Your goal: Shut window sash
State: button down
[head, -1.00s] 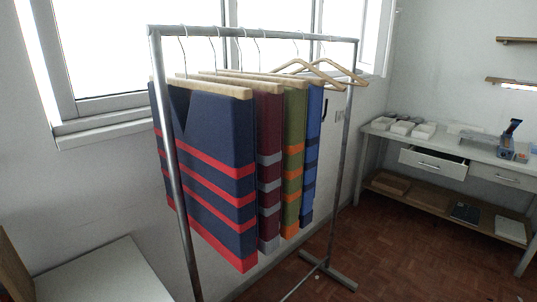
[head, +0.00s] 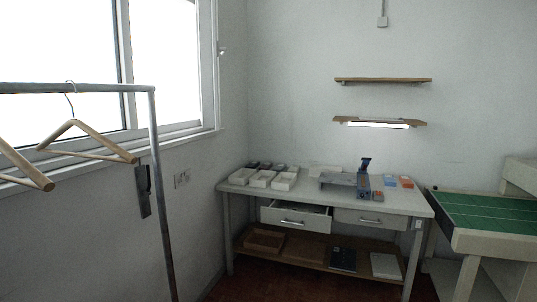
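The window (head: 165,70) is at the upper left of the head view, bright with light. A dark vertical bar (head: 124,62) divides its panes, and a pale frame (head: 207,65) stands at its right side. A small light handle-like fitting (head: 222,48) shows just right of that frame. I cannot tell whether the sash stands open or shut. The clothes rack partly covers the window's lower left. My gripper is not in view.
A metal clothes rack (head: 155,140) with wooden hangers (head: 88,140) stands at left, before the window wall. A workbench (head: 330,197) with trays and a part-open drawer (head: 296,217) stands ahead. A green-topped table (head: 490,212) is at right.

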aim_at(207, 43)
jog(key=i+z, duration=0.25)
jog(key=i, duration=1.1)
jog(key=i+l, duration=0.1)
jog(key=i, duration=1.45)
jog(key=i+l+u, duration=0.1)
jog(key=i+u, duration=0.25)
jog(key=i+l+u, duration=0.7)
jog(key=i+j, duration=0.1)
